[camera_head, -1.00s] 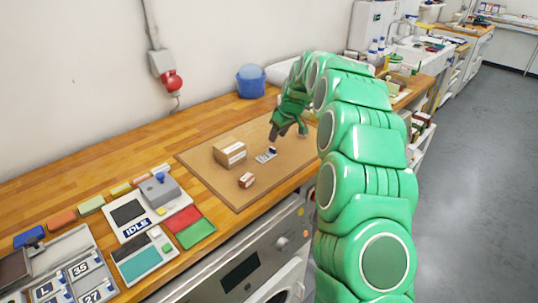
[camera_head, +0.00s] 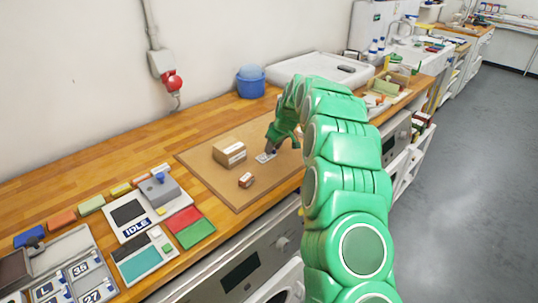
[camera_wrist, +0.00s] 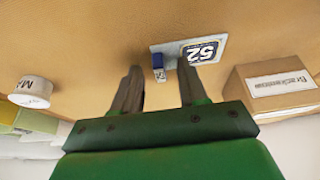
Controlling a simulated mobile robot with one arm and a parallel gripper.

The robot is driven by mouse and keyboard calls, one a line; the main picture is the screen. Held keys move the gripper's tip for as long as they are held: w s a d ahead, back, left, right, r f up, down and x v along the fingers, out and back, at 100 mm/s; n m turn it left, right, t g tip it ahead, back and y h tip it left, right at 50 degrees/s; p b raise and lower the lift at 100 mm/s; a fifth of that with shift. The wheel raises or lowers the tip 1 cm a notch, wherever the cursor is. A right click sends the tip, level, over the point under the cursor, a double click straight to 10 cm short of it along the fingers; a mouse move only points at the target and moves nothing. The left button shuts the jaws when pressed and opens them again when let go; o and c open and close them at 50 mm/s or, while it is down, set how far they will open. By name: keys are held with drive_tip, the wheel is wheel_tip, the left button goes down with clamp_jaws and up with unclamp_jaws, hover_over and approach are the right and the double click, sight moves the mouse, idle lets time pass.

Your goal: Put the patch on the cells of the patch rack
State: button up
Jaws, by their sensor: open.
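The patch, a small pale plate marked 52 with a blue grip tab, lies on the brown board in the head view (camera_head: 263,157) and shows in the wrist view (camera_wrist: 203,51). My gripper (camera_head: 270,151) is low over the patch. In the wrist view my gripper (camera_wrist: 159,68) is open, its two fingers pointing at the patch with the blue tab (camera_wrist: 158,60) between and just beyond their tips. I see no contact. The grey patch rack (camera_head: 66,246) is at the lower left, with cells marked L, 35 and 27, partly cut off by the frame.
A device reading IDLE (camera_head: 150,205), red and green pads, and a teal-screened device (camera_head: 143,260) lie between board and rack. A blue tub (camera_head: 250,82) stands behind.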

clamp_jaws()
drive_tip(key=shift+r, duration=0.1)
idle(0.3)
